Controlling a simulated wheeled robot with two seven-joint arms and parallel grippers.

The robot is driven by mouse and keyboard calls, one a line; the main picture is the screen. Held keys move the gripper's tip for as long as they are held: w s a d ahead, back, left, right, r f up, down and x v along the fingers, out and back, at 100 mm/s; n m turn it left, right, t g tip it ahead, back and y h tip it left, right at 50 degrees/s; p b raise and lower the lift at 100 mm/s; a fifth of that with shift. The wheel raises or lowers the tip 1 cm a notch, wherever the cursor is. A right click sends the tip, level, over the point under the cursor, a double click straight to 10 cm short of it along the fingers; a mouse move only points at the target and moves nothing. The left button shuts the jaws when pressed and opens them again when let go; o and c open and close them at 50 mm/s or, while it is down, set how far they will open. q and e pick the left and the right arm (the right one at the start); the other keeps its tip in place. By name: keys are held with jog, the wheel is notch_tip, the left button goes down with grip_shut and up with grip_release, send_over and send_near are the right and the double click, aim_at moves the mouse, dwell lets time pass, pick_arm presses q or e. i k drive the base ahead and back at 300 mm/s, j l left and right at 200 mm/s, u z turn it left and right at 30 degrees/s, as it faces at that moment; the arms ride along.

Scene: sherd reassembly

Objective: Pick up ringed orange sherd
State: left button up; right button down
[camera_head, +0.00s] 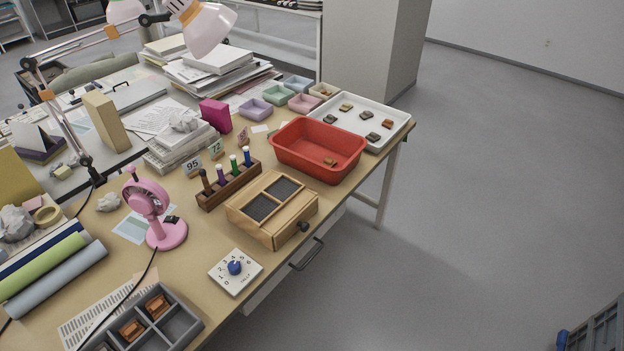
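I see several orange or orange-brown pieces, but no ring mark can be made out at this size. One orange-brown sherd (388,124) lies at the right end of the white tray (399,112), among several darker and tan sherds. A small orange-brown piece (330,161) lies in the red bin (304,154). Two orange pieces, a nearer one (131,329) and a farther one (157,305), sit in separate compartments of the grey divided box (186,328) at the front left. Neither of my grippers is in view.
A wooden box with dark mesh panels (272,210), a marker rack (229,186), a pink fan (149,203) and a white dial plate (235,271) stand on the table. A lamp (206,27) overhangs the back. Small pastel trays (277,94) sit behind the red bin.

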aim_at(329, 161)
jog(key=i+l+u, duration=0.15)
jog(key=u, duration=0.25)
jog(key=i+l+u, duration=0.1)
jog(key=u, duration=0.3)
jog(key=i+l+u, duration=0.15)
jog(key=l, duration=0.3)
jog(key=i+l+u, duration=0.15)
jog(key=l, duration=0.3)
jog(key=l+u, duration=0.15)
jog(key=l, duration=0.35)
jog(key=i+l, duration=0.1)
jog(key=l, duration=0.3)
jog(key=i+l, duration=0.1)
jog(key=l, duration=0.3)
jog(key=i+l, duration=0.1)
jog(key=l, duration=0.35)
jog(key=i+l, duration=0.1)
jog(key=l, duration=0.3)
jog(key=i+l+u, duration=0.1)
jog(key=l, duration=0.3)
